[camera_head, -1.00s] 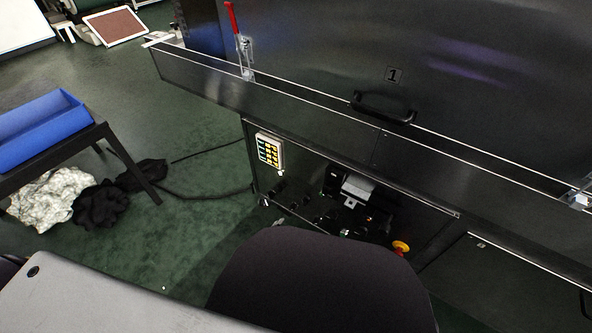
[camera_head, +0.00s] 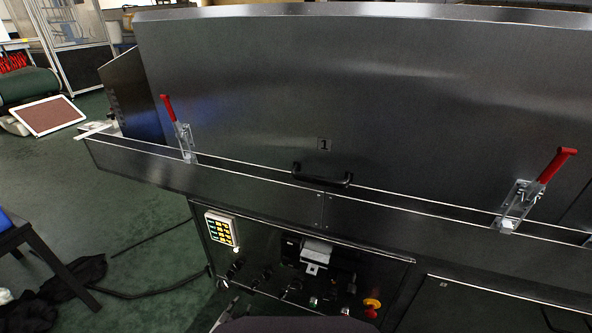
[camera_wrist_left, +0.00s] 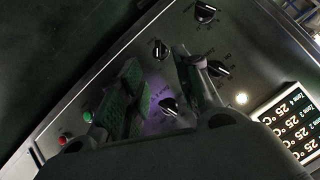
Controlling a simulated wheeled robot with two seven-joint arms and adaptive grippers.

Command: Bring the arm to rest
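My left gripper (camera_wrist_left: 160,78) shows in the left wrist view, with its two dark ridged fingers apart and no object held between them. It is in front of the dryer's dark control panel (camera_wrist_left: 110,65). A black rotary knob (camera_wrist_left: 168,105) shows in the gap between the fingers; I cannot tell whether a finger touches it. In the head view the same control panel (camera_head: 385,285) is low in the picture, and a dark rounded part of my own body covers the bottom edge. My right gripper is in neither view.
The dryer's large hood (camera_head: 400,100) has a black handle (camera_head: 322,175) and two red-handled clamps, left (camera_head: 178,128) and right (camera_head: 535,190). Green floor (camera_head: 140,235) is open at left; a dark table (camera_head: 40,250) stands there.

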